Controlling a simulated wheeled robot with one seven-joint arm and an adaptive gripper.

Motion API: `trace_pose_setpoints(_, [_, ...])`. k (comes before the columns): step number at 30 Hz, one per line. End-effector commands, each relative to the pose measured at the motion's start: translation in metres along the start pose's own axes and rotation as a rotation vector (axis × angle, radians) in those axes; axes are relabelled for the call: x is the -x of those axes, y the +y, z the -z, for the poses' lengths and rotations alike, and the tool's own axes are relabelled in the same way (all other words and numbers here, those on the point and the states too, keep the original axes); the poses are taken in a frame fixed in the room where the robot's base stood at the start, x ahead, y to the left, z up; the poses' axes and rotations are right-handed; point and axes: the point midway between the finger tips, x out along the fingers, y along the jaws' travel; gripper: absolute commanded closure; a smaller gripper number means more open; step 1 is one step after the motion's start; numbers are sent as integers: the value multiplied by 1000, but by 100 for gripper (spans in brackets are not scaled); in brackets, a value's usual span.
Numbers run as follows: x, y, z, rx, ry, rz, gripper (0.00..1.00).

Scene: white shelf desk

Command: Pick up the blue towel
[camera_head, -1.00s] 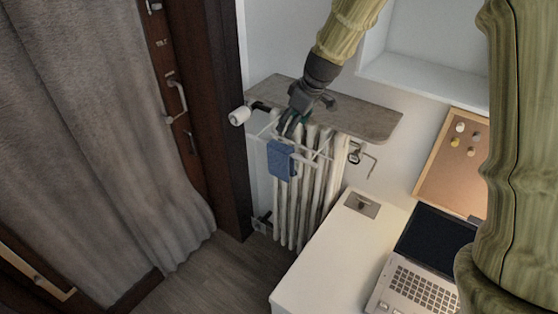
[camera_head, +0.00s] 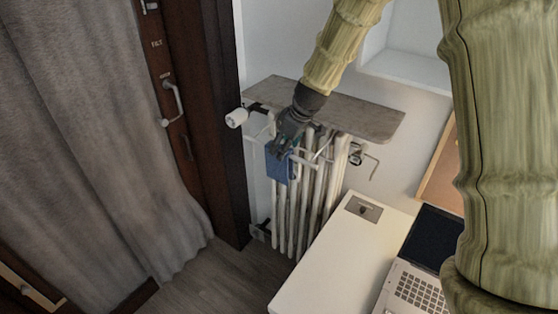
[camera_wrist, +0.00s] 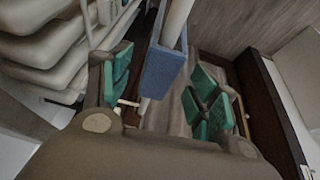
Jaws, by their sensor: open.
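The blue towel (camera_head: 280,168) hangs folded over a rail on the front of the white radiator (camera_head: 312,190). In the wrist view the blue towel (camera_wrist: 163,70) hangs from a pale bar, between the two green-padded fingers and a little beyond them. My gripper (camera_head: 284,146) is at the top of the towel in the head view and partly covers it. In the wrist view my gripper (camera_wrist: 165,98) has its fingers wide apart, with a gap on each side of the towel. I cannot tell whether any finger touches it.
A grey-brown shelf board (camera_head: 350,115) lies above the radiator, close to my wrist. A white desk (camera_head: 310,270) with a laptop (camera_head: 420,270) stands at right. A wire bracket (camera_head: 368,162) juts out at the radiator's right. A grey curtain (camera_head: 90,130) hangs at left.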

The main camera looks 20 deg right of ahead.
Motion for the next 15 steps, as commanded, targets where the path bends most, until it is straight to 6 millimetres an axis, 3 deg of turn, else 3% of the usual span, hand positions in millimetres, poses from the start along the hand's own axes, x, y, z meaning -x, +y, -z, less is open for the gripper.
trace_pose_setpoints(15, [-27, 0, -1, -2, -2, 0, 39])
